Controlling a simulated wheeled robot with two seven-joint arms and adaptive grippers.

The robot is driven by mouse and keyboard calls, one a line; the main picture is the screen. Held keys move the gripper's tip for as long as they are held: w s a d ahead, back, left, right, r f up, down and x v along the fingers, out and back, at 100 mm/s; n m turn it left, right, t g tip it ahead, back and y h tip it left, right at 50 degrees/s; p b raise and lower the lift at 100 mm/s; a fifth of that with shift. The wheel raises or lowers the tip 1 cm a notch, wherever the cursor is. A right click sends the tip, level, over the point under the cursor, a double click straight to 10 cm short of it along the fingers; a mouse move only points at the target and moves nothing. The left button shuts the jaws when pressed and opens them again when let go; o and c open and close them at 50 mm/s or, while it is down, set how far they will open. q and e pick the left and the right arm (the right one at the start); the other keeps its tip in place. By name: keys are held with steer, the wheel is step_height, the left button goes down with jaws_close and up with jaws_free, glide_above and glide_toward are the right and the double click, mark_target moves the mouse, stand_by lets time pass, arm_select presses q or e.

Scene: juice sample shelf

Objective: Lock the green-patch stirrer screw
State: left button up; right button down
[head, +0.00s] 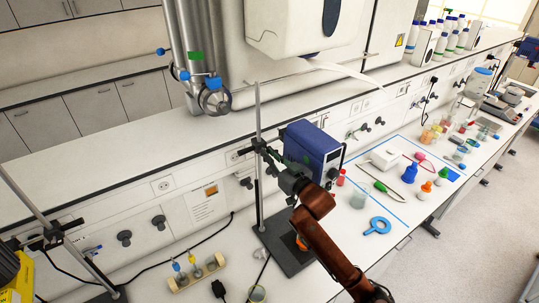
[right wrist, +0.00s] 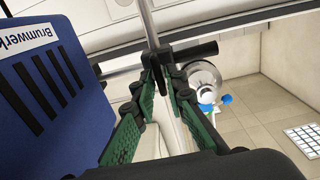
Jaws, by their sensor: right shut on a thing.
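The blue stirrer (head: 312,148) stands on a black base (head: 283,247) with an upright metal rod (head: 257,110). It fills the left of the right wrist view (right wrist: 50,85). A black clamp piece (right wrist: 185,52) crosses the rod in the right wrist view. My right gripper (head: 265,152) reaches up beside the stirrer's left side to the rod. In the right wrist view its green-padded fingers (right wrist: 163,82) converge just below the clamp piece and are shut on a small dark part, apparently the screw. The fingers hide most of the screw, and I cannot make out its green patch. My left gripper is out of view.
Another stand with a clamp (head: 55,233) and a yellow device (head: 12,275) are at the left. A small vial rack (head: 196,272) sits in front. Bottles, a beaker (head: 358,198) and a blue ring (head: 377,226) lie right of my arm. Steel pipes (head: 187,50) rise behind.

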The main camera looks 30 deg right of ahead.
arm_select(q)
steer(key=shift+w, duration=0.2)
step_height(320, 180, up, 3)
steer(key=p, duration=0.2)
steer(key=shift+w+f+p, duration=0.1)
steer(key=shift+p, duration=0.3)
arm_select(e)
steer(key=m, duration=1.7)
steer(key=shift+d+f+m, duration=0.2)
steer(key=shift+m, duration=0.2)
steer(key=c, duration=2)
jaws_free()
steer(key=shift+w, duration=0.1)
